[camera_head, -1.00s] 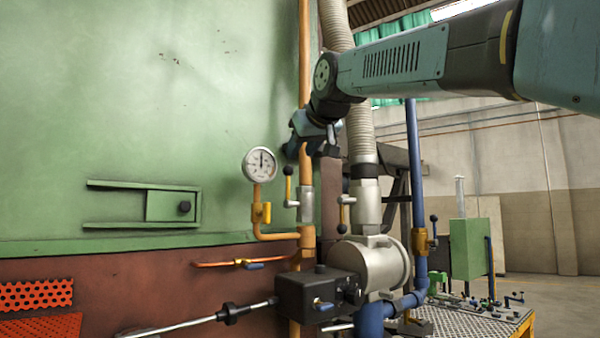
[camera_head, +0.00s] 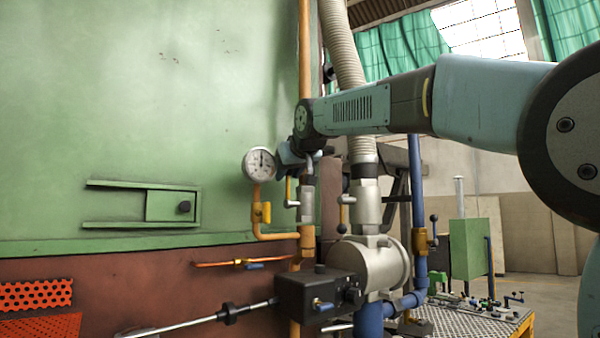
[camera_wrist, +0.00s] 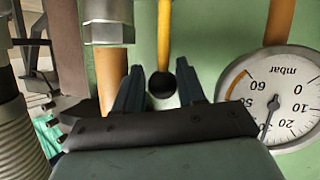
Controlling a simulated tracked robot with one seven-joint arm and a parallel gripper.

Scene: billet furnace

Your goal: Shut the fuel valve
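The lever valve on the orange fuel pipe has a steel body (camera_head: 307,205) and a yellow handle (camera_head: 288,191). The handle stands upright beside the pipe. In the head view my gripper (camera_head: 289,168) is over the handle's top end, and the knob there is hidden. In the wrist view, which is upside down, my gripper (camera_wrist: 160,88) has its two dark fingers apart. The handle's dark knob (camera_wrist: 161,82) lies between them, with the yellow handle (camera_wrist: 165,32) running up from it. I cannot tell whether either finger touches the knob.
A round pressure gauge (camera_head: 259,164) sits close to the left of my gripper and fills the right of the wrist view (camera_wrist: 272,100). A ribbed hose (camera_head: 347,60) and a second lever valve (camera_head: 342,213) are close on the right. A black box (camera_head: 310,293) lies below.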

